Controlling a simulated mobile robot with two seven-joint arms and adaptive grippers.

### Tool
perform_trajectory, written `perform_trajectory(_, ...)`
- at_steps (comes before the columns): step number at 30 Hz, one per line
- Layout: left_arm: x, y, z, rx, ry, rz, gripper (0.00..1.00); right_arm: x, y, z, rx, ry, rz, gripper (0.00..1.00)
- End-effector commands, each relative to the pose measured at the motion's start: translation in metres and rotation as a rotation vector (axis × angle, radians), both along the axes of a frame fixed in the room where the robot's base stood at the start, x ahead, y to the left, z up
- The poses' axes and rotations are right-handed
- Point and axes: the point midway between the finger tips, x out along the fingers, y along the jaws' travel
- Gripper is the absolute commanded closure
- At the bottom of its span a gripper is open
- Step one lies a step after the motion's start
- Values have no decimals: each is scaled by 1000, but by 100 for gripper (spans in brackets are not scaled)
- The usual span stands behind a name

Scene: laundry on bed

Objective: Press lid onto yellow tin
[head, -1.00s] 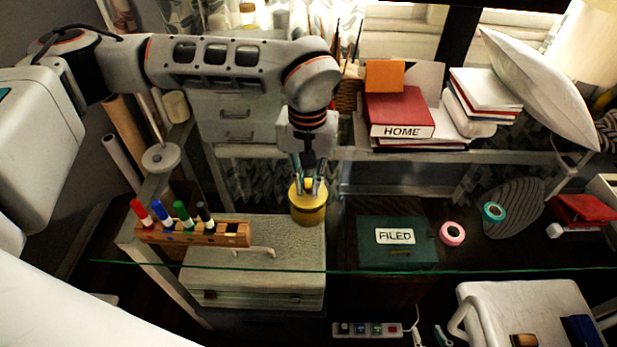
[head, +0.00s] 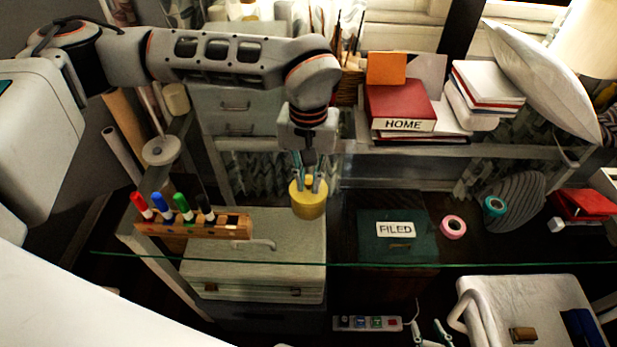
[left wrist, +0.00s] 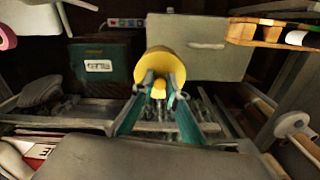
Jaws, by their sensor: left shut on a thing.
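The yellow tin (head: 308,208) stands upright on the glass desk top, right of the marker rack. My left gripper (head: 309,187) is directly above it, pointing down, with its fingers at the tin's top. In the left wrist view a round yellow lid (left wrist: 173,62) with a small knob (left wrist: 158,89) faces the camera. The left gripper's fingers (left wrist: 158,92) are closed around that knob. The lid covers the tin's opening in this view, and I cannot tell whether a gap remains between lid and tin.
A wooden rack with several markers (head: 195,226) stands close on the left. A dark green FILED box (head: 385,250), a pink tape roll (head: 453,227) and a teal one (head: 494,207) are on the right. The HOME book stack (head: 400,105) is behind.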

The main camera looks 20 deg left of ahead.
Motion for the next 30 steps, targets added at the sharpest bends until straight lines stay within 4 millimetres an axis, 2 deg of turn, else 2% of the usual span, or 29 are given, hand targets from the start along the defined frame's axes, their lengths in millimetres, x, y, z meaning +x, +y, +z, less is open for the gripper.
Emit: perform_trajectory(30,0,0,0,0,0,1,100,3,0,8,1,-10,0,71)
